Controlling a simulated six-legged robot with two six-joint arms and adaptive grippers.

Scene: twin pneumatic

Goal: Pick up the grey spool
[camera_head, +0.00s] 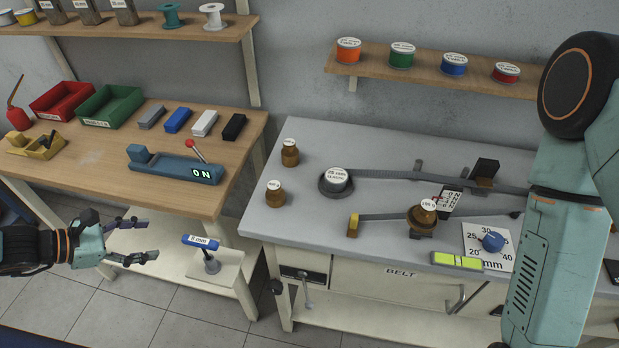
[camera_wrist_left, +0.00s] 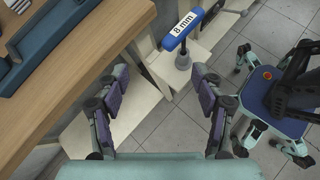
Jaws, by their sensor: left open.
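A pale grey or white spool (camera_head: 212,16) stands upright at the right end of the upper left wall shelf, beside a teal spool (camera_head: 170,16). My left gripper (camera_head: 150,239) is open and empty, low in front of the wooden bench and far below the shelf. It also shows open in the left wrist view (camera_wrist_left: 160,75), with nothing between its fingers. The pale spool is outside the left wrist view. My right arm crosses the right side of the head view, but its gripper does not show.
The wooden bench (camera_head: 90,170) holds bins, coloured blocks and a blue device (camera_head: 175,168). A blue "8 mm" handle (camera_head: 200,242) on a stand is just right of my left gripper. The shelf (camera_head: 150,25) also carries labelled containers. A grey table (camera_head: 390,150) stands right.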

